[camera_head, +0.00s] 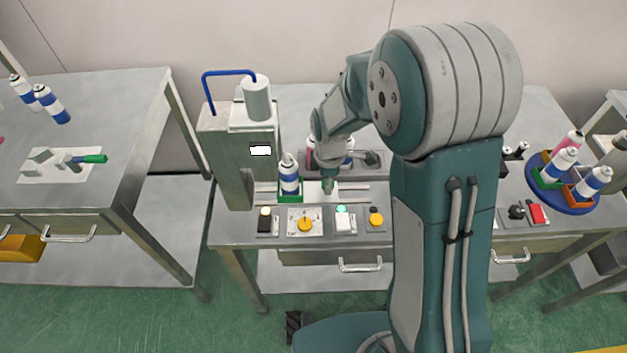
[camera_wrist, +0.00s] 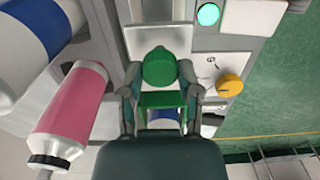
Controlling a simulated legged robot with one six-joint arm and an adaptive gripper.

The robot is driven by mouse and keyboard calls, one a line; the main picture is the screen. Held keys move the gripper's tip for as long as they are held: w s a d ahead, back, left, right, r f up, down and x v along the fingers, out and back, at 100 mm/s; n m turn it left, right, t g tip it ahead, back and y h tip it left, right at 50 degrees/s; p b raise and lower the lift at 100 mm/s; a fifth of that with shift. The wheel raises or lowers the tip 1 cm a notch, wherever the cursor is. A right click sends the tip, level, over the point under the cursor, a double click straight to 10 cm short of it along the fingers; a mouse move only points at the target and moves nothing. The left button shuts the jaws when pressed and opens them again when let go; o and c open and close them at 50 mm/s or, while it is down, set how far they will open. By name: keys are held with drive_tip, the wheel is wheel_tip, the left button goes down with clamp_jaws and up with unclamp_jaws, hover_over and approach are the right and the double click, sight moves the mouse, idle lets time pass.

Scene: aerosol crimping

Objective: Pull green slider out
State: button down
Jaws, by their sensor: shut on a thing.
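The green slider (camera_head: 290,198) sits on its rail at the left of the middle table, at the front of the crimping machine. A white and blue can (camera_head: 289,176) stands upright in it. In the wrist view, the slider's green round knob (camera_wrist: 159,67) lies between the two fingers of my gripper (camera_wrist: 160,80), which is shut on it. The green holder (camera_wrist: 162,98) and a bit of blue and white can (camera_wrist: 163,118) show just below the knob. In the head view, my gripper (camera_head: 329,188) is right of the can, and my arm partly hides the spot.
The grey crimping machine (camera_head: 236,150) with a blue tube stands at the left. A panel of buttons and a yellow knob (camera_head: 305,225) lies in front of the rail. A pink can (camera_wrist: 72,112) is near my gripper. A round blue tray (camera_head: 563,202) with cans stands right.

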drive_tip(key=d, duration=0.8)
drive_tip(key=shift+s, duration=0.1)
drive_tip(key=shift+d, duration=0.1)
drive_tip(key=shift+c, duration=1.5)
unclamp_jaws()
drive_tip(key=shift+d, duration=0.25)
drive_tip(key=shift+a+r, duration=0.2)
drive_tip(key=shift+r, duration=0.2)
wheel_tip(320, 180, up, 11)
drive_tip(key=shift+d, duration=0.15)
